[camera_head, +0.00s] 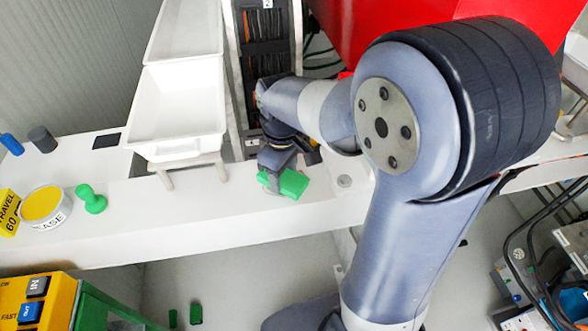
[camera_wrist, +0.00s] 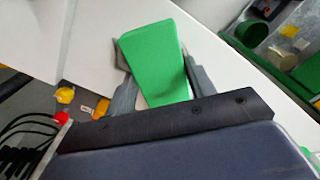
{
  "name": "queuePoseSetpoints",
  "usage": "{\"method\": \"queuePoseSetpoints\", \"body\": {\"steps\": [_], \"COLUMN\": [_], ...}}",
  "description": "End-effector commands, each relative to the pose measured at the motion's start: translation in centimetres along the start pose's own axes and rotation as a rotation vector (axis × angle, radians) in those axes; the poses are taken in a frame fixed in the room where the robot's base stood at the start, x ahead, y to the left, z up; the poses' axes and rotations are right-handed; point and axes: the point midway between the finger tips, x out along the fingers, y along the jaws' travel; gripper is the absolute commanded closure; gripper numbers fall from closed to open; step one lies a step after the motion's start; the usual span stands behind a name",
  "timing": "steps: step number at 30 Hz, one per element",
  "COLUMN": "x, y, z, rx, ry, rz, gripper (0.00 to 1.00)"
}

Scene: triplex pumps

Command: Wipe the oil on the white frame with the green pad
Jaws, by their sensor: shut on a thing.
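The green pad (camera_head: 290,183) is held in my gripper (camera_head: 272,170) low over the white frame (camera_head: 250,213). In the wrist view the pad (camera_wrist: 158,62) sits between the two grey fingers of my gripper (camera_wrist: 157,75), which are shut on it. The pad covers part of the white frame, and whether it touches the surface cannot be told. The white frame (camera_wrist: 218,75) also fills much of the wrist view. No oil shows clearly in either view; any under the pad is hidden.
White trays (camera_head: 180,105) stand left of my gripper. A green knobbed object (camera_head: 90,199), a yellow-topped grease tin (camera_head: 45,205) and a dark cylinder (camera_head: 42,139) stand at the left on the frame. A small round fitting (camera_head: 344,181) lies right of the pad.

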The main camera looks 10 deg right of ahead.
Motion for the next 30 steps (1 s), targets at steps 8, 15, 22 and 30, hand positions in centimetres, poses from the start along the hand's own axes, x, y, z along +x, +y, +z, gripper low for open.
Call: {"method": "queuePoseSetpoints", "body": {"steps": [8,15,22,30], "x": [0.2,0.1,0.1,-0.2], "y": [-0.9,-1.8,-3.2,-3.3], "z": [-1.0,-1.9,-3.4,-3.7], "rx": [-0.001,-0.002,-0.002,0.000], "ry": [-0.001,-0.001,-0.002,0.000], "rz": [-0.003,-0.003,-0.004,-0.002], "gripper": [0.77,0.77,0.77,0.77]}}
